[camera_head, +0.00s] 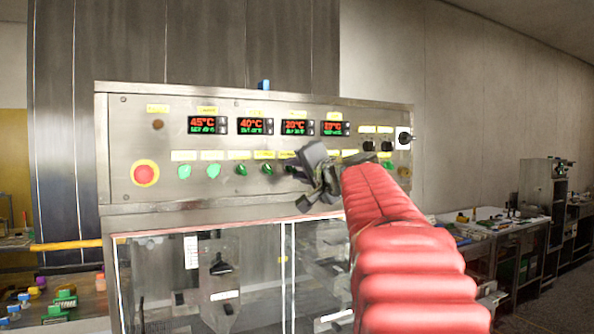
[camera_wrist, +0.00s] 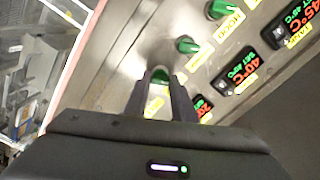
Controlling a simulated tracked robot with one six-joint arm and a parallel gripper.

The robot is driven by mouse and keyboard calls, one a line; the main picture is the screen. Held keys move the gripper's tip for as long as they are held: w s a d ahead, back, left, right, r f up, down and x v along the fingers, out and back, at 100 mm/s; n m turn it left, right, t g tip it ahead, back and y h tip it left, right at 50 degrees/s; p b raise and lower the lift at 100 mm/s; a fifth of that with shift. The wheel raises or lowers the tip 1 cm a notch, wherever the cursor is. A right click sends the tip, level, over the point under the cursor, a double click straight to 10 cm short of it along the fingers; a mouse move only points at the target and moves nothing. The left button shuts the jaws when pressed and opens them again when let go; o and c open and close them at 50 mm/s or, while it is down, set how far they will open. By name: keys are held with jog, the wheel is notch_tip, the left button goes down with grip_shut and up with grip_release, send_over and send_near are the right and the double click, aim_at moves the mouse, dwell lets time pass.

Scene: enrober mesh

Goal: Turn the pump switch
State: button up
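The steel control panel (camera_head: 240,190) carries a row of green rotary switches under yellow labels. In the head view, my gripper (camera_head: 318,178) is in front of the row, right of the middle, and hides part of it. In the wrist view, my gripper's fingers (camera_wrist: 162,90) stand apart at the panel, with a green switch (camera_wrist: 158,84) between them. Whether they touch it cannot be seen. Another green switch (camera_wrist: 187,45) is just beyond. Which switch is the pump switch cannot be read; the label near the fingers (camera_wrist: 203,107) is partly hidden.
Temperature displays (camera_head: 208,125) sit above the switches. A red emergency button (camera_head: 145,173) is at the panel's left, black knobs (camera_head: 405,138) at its right. A glazed cabinet (camera_head: 215,285) stands below. A cluttered bench (camera_head: 480,230) is at the right.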

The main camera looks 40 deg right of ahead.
jog(key=shift+f, duration=0.1)
jog(key=c, duration=0.5)
jog(key=shift+o, duration=0.2)
jog(key=shift+d, duration=0.2)
jog(key=shift+a, duration=0.1)
jog(key=shift+m, duration=0.4)
jog(key=m, duration=0.4)
jog(key=shift+f+m, duration=0.2)
jog(key=shift+m, duration=0.2)
jog(key=m, duration=0.6)
jog(key=shift+w+f, duration=0.1)
jog(key=shift+f, duration=0.05)
jog(key=shift+m, duration=0.3)
